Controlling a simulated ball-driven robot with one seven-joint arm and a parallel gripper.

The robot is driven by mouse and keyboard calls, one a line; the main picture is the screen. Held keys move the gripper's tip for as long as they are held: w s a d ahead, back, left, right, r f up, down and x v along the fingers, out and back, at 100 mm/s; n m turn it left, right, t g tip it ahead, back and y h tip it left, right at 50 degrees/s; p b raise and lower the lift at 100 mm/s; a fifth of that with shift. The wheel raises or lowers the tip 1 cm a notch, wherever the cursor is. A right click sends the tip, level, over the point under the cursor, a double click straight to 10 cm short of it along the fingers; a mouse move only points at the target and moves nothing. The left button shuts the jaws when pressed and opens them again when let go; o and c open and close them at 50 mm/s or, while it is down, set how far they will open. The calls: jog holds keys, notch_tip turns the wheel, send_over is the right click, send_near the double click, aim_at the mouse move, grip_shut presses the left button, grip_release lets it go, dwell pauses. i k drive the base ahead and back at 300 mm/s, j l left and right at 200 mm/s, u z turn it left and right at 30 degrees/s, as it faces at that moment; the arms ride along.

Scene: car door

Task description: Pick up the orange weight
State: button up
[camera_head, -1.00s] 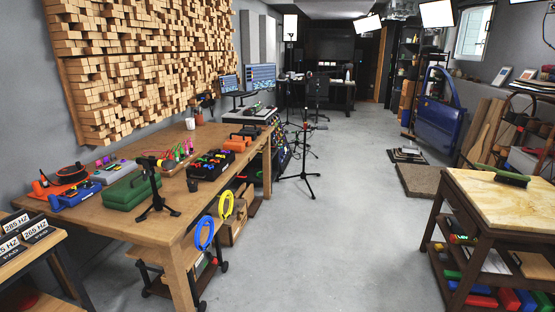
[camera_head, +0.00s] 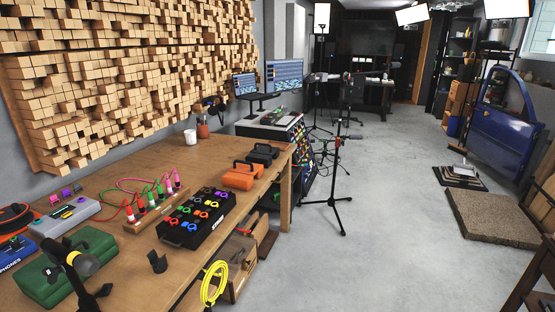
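An orange block with a dark handle (camera_head: 241,177), which looks like the orange weight, sits on the wooden workbench (camera_head: 184,150) near its far right edge. A similar black block (camera_head: 263,154) stands just behind it to the right.
A black box with colored knobs (camera_head: 197,217) lies nearer on the bench. A floor tripod (camera_head: 335,190) stands right of the bench. Open grey floor (camera_head: 390,230) runs along the bench.

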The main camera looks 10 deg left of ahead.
aim_at(240, 176)
jog(key=i+l+u, duration=0.1)
jog(key=i+u, duration=0.2)
jog(key=i, duration=0.2)
jog(key=i+l+u, duration=0.3)
jog(key=i, duration=0.2)
jog(key=i+l+u, duration=0.25)
jog(key=i, duration=0.25)
